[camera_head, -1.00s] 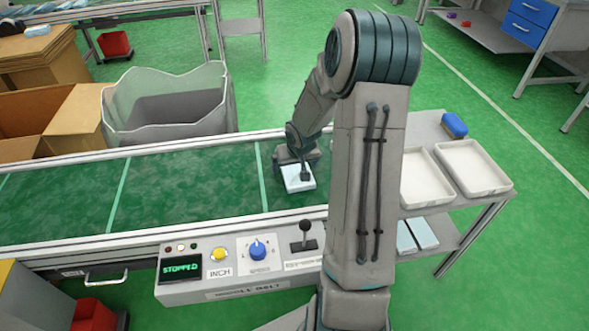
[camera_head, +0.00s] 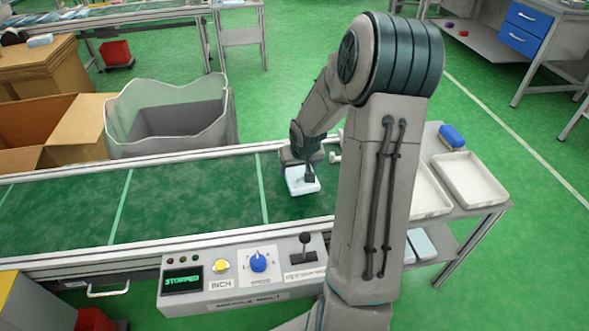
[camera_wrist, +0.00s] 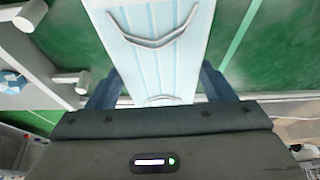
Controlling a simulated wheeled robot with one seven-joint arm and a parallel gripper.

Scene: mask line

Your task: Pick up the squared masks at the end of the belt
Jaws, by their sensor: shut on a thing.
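A pale blue and white pleated mask, or a small stack of them (camera_head: 302,186), is at the right end of the green belt (camera_head: 190,193). My gripper (camera_head: 300,168) comes down on it from above and is shut on it. In the wrist view the mask (camera_wrist: 165,60) is between my blue fingers, with grey ear loops lying on its top. It appears to be slightly above the belt, but the gap is hard to judge. My arm hides part of the belt's end.
White trays (camera_head: 474,178) and a blue item (camera_head: 452,136) are on a side table at the right, partly behind my arm. A control box (camera_head: 240,270) reading STOPPED is along the belt's near side. A grey bin (camera_head: 168,118) stands behind the belt.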

